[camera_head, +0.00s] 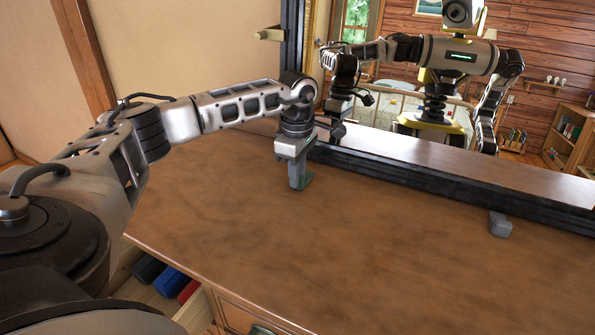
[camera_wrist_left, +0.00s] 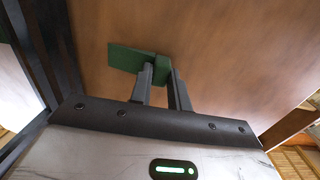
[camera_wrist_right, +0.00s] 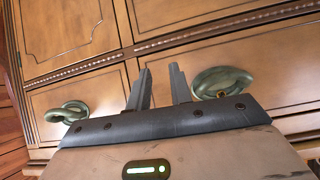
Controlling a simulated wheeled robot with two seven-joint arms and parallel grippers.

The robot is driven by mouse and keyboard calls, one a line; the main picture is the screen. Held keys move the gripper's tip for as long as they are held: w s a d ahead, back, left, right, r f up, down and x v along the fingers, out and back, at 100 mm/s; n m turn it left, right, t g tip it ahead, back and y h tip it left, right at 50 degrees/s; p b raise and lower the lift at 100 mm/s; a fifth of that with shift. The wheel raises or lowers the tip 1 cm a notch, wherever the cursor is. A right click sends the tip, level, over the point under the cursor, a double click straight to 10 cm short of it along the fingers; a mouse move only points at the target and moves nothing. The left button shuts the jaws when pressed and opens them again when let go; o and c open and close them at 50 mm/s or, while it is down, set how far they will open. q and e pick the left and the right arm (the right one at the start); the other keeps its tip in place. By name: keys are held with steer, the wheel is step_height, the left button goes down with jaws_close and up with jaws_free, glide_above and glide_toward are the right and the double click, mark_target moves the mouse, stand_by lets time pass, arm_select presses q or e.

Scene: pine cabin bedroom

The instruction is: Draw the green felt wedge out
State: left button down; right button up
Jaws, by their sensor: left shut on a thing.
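The green felt wedge (camera_wrist_left: 125,57) is a small dark green block in the left wrist view. My left gripper (camera_wrist_left: 162,82) is shut on one end of it, and the other end sticks out to the left. Bare wood shows between the wedge and the dark mirror frame in that view. In the head view, my left gripper (camera_head: 299,180) points down at the dresser top just in front of the frame, and its fingers mostly hide the wedge. My right gripper (camera_wrist_right: 160,88) is open and empty in front of the drawer fronts, outside the head view.
The mirror's dark frame (camera_head: 400,184) runs along the back of the dresser top (camera_head: 370,240). A grey block (camera_head: 499,225) sits against the frame at the right. An open drawer (camera_head: 165,300) holds rolled cloths. Green drawer handles (camera_wrist_right: 222,80) stand out near my right gripper.

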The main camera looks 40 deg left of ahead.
arm_select(q)
steer(key=shift+r+p, duration=0.85)
steer(key=shift+r, duration=2.15)
